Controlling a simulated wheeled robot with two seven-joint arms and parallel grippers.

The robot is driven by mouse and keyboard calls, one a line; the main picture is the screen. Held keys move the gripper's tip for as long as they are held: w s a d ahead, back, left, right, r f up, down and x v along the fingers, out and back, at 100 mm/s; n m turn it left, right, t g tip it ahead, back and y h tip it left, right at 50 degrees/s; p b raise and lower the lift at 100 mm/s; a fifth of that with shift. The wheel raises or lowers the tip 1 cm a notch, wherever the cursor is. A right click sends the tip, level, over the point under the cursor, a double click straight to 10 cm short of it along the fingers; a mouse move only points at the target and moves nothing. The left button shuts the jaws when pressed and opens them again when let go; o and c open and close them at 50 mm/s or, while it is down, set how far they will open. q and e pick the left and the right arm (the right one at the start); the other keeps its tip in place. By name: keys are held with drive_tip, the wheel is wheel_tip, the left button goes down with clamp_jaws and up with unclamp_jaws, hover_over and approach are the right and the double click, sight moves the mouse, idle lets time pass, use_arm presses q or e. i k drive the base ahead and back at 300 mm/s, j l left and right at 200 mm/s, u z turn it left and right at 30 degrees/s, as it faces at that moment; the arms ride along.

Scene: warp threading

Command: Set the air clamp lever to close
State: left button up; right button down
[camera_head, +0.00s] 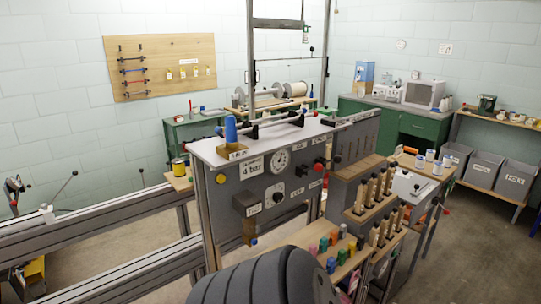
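A grey control panel (275,192) stands in the middle of the camera_head view, with a "4 bar" label (252,165) and a round gauge (279,161). Neither of my grippers is in view.
A wooden rack of wooden-handled tools (372,190) stands right of the panel, with coloured spools (332,243) below it. Metal rails (90,235) run left. Grey bins (484,170) and a green cabinet (410,126) stand at the back right. Open floor lies at right.

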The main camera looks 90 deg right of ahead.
sight(337, 159)
drive_tip(key=z, duration=3.25)
